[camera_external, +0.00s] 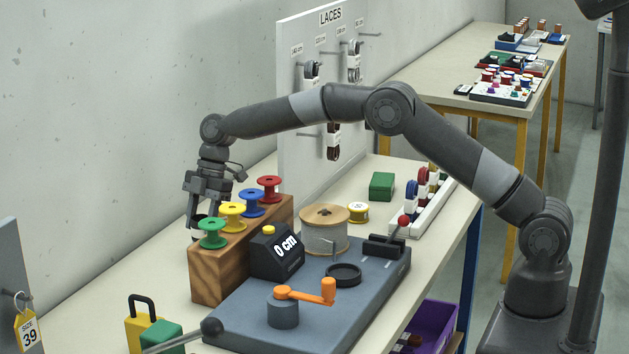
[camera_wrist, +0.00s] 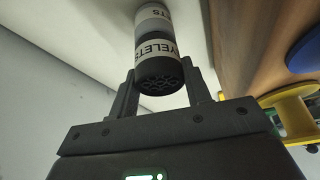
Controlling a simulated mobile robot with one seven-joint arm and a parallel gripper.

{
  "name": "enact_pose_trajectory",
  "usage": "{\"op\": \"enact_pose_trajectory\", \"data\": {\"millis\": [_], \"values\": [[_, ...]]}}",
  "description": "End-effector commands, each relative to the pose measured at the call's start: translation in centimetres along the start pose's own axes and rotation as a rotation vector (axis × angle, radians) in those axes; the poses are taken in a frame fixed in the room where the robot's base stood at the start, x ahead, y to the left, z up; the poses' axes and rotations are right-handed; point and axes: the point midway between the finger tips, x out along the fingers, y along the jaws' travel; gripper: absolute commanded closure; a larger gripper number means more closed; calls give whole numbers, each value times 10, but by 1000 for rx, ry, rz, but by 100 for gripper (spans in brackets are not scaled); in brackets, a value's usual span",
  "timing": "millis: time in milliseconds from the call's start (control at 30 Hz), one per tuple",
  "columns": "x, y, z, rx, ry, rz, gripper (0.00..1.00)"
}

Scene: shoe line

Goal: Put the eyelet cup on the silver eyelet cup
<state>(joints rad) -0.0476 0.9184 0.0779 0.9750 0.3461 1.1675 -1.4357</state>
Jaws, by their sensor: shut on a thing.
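My gripper (camera_wrist: 160,80) is shut on a dark eyelet cup (camera_wrist: 157,68), which has a white "EYELETS" label and dark eyelets showing in its open end. A greyish cup with a white label (camera_wrist: 152,14), likely the silver eyelet cup, is in line just beyond it. I cannot tell whether the two cups touch. In the external view my gripper (camera_external: 194,220) points down behind the wooden spool block, near the green spool. Only a small dark and white part of a cup (camera_external: 197,236) shows there; the rest is hidden by the block and spool.
The wooden block (camera_external: 222,277) carries green, yellow, blue and red spools close beside my gripper. A wall stands behind. In front are the "0 cm" counter (camera_external: 278,252), a wire-coloured reel (camera_external: 325,235) and the grey crank base (camera_external: 330,300). The lace board (camera_external: 300,170) stands behind my arm.

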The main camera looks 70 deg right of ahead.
Motion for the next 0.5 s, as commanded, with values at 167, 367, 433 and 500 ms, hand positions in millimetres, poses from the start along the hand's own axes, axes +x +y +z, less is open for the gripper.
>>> {"op": "enact_pose_trajectory", "data": {"millis": [167, 367, 433, 500], "values": [[2, 0, 1, 0, 0, 0, 48], [2, 0, 1, 0, 0, 0, 34], [2, 0, 1, 0, 0, 0, 34], [2, 0, 1, 0, 0, 0, 34]]}}
